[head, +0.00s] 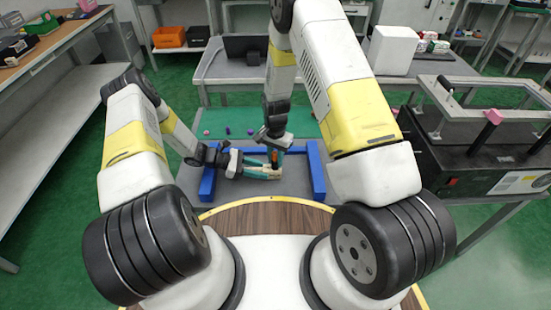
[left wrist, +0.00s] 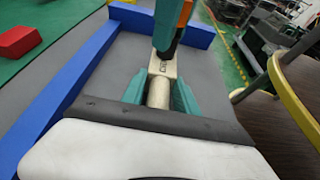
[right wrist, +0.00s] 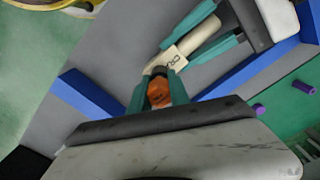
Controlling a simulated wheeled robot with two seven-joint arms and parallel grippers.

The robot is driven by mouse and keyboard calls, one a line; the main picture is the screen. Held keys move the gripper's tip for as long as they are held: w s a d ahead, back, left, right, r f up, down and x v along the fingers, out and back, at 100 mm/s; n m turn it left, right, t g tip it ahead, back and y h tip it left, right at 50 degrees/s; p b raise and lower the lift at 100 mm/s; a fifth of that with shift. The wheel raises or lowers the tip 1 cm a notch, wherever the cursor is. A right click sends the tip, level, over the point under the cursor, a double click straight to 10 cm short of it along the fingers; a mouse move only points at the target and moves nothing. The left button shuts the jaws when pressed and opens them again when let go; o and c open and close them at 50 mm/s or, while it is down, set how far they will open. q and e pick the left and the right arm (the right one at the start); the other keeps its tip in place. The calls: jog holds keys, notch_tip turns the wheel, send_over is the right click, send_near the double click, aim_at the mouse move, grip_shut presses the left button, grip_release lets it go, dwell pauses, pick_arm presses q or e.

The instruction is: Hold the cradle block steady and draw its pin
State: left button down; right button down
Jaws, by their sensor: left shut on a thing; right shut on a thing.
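The cradle block (head: 267,174) is a pale wooden piece with dark lettering, low between blue rails. It also shows in the left wrist view (left wrist: 163,66) and the right wrist view (right wrist: 177,54). My left gripper (head: 262,169) comes in from the left, its teal fingers shut on the block's narrow round end (left wrist: 158,93). My right gripper (head: 274,160) points down over the block's other end, shut on the orange-brown head of the pin (right wrist: 160,92). The fingers hide the pin's lower part, so I cannot tell how deep it sits.
Blue rails stand at the left (head: 208,178) and right (head: 317,172) of the grey surface. A red block (left wrist: 18,42) lies outside the rails. Two purple cylinders (right wrist: 302,88) lie beyond the far rail. A black machine (head: 480,150) stands at the right.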

aim_at(275, 153)
pick_arm(q)
jog(key=shift+s+a+f, duration=0.1)
jog(key=shift+f, duration=0.1)
pick_arm(e)
jog(key=shift+w+r, duration=0.1)
jog(key=shift+r, duration=0.7)
dwell(0.5)
pick_arm(q)
jog(key=shift+r, duration=0.15)
pick_arm(e)
jog(key=shift+r, duration=1.9)
jog(key=shift+r, duration=0.1)
jog(key=shift+r, duration=0.9)
pick_arm(q)
jog(key=c, duration=0.9)
grip_release()
jog(key=shift+o, duration=0.2)
